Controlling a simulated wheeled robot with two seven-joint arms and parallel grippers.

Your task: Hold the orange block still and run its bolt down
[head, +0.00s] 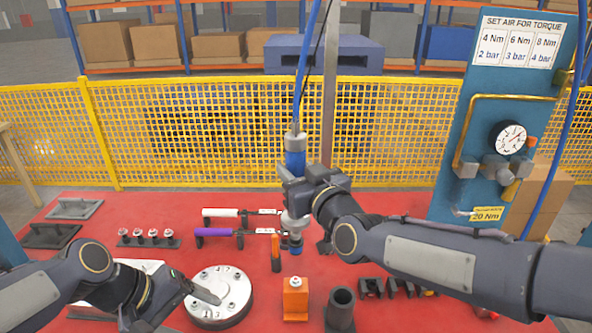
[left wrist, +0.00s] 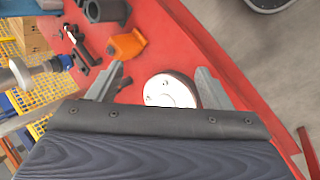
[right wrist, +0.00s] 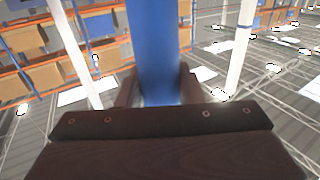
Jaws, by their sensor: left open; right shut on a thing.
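The orange block (head: 295,305) stands on the red table at the front middle, with a pale bolt (head: 295,283) on its top. The block also shows in the left wrist view (left wrist: 127,45). My right gripper (head: 300,180) is shut on the blue body of a hanging driver tool (head: 295,160), held upright. The tool's blue lower end (head: 295,248) appears above the block in the picture, apart from the bolt. The blue body fills the jaws in the right wrist view (right wrist: 153,60). My left gripper (left wrist: 157,85) is open and empty, left of the block, over the round metal flange (head: 222,292).
A dark cylinder (head: 340,308) stands close right of the block, with dark clamps (head: 395,287) beyond. White-handled (head: 222,212) and purple-handled (head: 215,232) tools lie behind. A blue gauge panel (head: 500,120) rises at right. A yellow mesh fence (head: 180,135) runs behind the table.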

